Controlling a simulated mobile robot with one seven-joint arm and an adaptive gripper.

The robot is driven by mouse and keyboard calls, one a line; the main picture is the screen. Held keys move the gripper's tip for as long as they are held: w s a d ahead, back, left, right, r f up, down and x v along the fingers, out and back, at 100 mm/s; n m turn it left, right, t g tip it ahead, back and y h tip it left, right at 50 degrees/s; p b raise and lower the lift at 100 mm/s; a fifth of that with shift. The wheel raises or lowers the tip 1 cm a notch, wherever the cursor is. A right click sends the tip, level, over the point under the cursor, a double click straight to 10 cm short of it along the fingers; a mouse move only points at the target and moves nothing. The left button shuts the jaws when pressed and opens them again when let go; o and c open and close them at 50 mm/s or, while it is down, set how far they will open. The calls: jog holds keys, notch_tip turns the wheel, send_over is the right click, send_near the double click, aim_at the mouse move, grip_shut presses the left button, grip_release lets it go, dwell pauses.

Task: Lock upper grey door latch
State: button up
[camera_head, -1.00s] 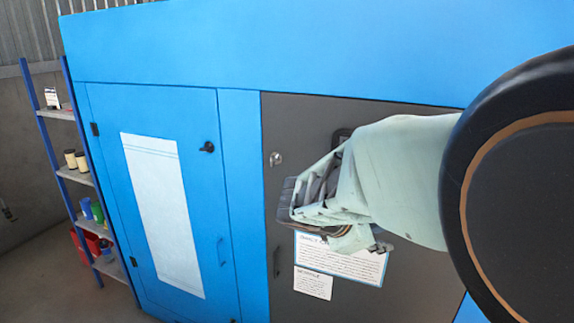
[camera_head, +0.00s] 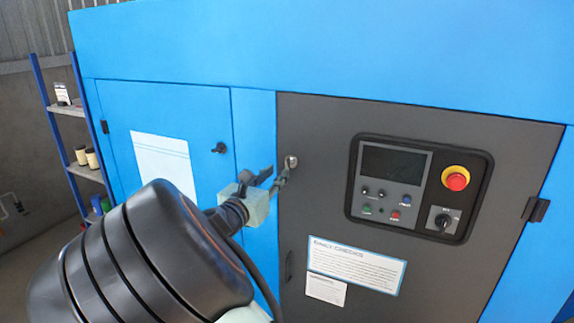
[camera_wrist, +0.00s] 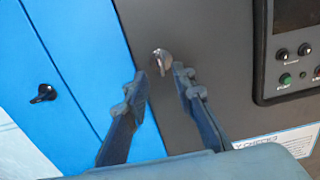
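The upper latch (camera_head: 291,161) is a small silver knob near the top left of the grey door (camera_head: 330,210). In the wrist view the latch (camera_wrist: 162,60) shows a narrow raised tab, roughly upright and slightly tilted. My gripper (camera_head: 275,180) is at the latch, coming from the lower left. In the wrist view my gripper (camera_wrist: 160,76) is open, with one fingertip on each side of the latch and nothing held. I cannot tell whether either fingertip touches the latch.
The blue door (camera_head: 112,115) on the left has a black latch (camera_head: 219,147). The control panel (camera_head: 405,188), with a red emergency button (camera_head: 456,180), is right of the latch. A shelf (camera_head: 70,120) stands far left.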

aim_at(286, 164)
jog(key=x, duration=0.6)
jog(key=shift+w+p, duration=0.15)
jog(key=shift+p, duration=0.15)
jog(key=shift+c, duration=0.3)
grip_shut()
